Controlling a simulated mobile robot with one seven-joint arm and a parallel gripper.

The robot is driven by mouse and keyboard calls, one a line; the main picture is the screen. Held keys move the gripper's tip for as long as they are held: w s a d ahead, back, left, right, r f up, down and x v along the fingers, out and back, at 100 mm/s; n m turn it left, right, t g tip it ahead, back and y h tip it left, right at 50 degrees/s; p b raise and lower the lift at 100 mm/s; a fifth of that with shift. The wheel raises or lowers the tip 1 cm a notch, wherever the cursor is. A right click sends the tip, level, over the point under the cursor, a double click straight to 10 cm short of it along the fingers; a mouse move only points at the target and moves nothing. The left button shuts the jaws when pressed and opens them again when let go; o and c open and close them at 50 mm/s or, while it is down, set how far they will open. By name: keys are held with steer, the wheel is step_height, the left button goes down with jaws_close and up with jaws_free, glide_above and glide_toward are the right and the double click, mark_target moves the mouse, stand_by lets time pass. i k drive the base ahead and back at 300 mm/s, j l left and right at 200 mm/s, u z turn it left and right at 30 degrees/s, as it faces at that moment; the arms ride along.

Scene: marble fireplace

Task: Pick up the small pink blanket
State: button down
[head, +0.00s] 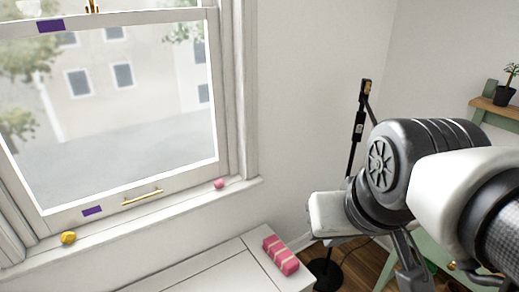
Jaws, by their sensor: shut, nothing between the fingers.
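The small pink blanket (280,256) looks like a folded bundle with pale bands across it. It lies near the right end of a white surface (215,268) below the window, at the bottom middle of the head view. Nothing covers it. My arm fills the right side of the view, to the right of the blanket and apart from it. I cannot make out my gripper's fingers in this view.
A window sill (150,222) holds a yellow object (68,238) and a small pink object (219,183). A black stand (354,135) rises behind my arm. A potted plant (506,92) stands on a shelf (497,107) at the far right. The white surface left of the blanket looks clear.

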mark_target(287, 262)
steer(key=i+l+u, duration=0.35)
steer(key=l+u, duration=0.15)
steer(key=i+l+u, duration=0.25)
steer(key=l, duration=0.15)
steer(key=l+u, duration=0.25)
